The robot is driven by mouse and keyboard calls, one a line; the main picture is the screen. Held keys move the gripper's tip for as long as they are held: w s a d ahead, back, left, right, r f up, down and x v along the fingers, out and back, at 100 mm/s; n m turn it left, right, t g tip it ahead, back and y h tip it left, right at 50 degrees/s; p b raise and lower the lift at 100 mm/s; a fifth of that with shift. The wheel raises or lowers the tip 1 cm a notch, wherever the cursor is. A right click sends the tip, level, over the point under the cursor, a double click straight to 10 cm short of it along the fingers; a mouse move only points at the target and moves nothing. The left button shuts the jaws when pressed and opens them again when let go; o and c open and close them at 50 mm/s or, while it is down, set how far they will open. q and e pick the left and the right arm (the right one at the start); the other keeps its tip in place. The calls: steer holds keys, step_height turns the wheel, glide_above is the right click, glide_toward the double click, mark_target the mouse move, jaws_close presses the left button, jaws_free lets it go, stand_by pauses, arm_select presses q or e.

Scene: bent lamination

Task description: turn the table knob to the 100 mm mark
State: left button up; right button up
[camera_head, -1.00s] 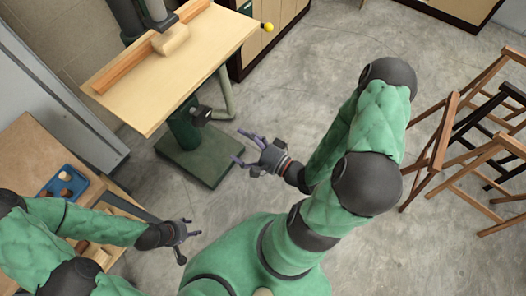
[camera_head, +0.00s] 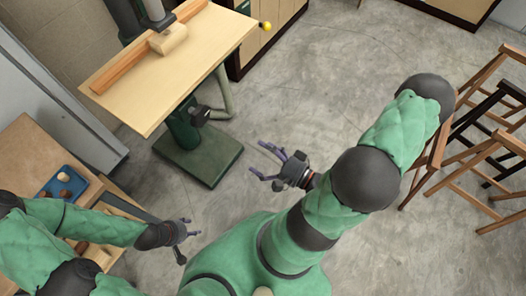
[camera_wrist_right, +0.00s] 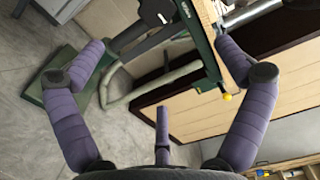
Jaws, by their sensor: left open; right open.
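A drill-press-like machine with a pale wooden table (camera_head: 150,95) stands at the upper left of the head view. A black knob-like part (camera_head: 200,116) sits below the table's front edge by the green column; I cannot read a scale or mark on it. A yellow ball (camera_head: 265,26) is off the table's right corner and also shows in the right wrist view (camera_wrist_right: 227,97). My right gripper (camera_head: 268,160) is open and empty, apart from the machine, to the right of its base. My left gripper (camera_head: 190,240) is open and empty at the lower left.
A wooden block (camera_head: 168,40) and fence strip (camera_head: 130,62) lie on the table. A green base plate (camera_head: 200,157) is on the floor. A bench with a blue tray (camera_head: 65,186) is at left; wooden stools (camera_head: 480,150) are at right. The middle floor is clear.

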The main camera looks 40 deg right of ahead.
stand_by(0.5)
steer(key=n, duration=1)
glide_toward(204, 118)
steer(key=w+a+n, duration=0.1)
steer(key=w+n, duration=0.2)
steer(key=w+a+n, duration=0.1)
steer(key=w+n, duration=0.3)
steer(key=w+a+n+b, duration=0.1)
steer(key=w+a+n, duration=0.1)
steer(key=w+n, duration=0.2)
steer(key=shift+r, duration=0.15)
steer(key=shift+c, duration=0.3)
steer(key=c, duration=0.9)
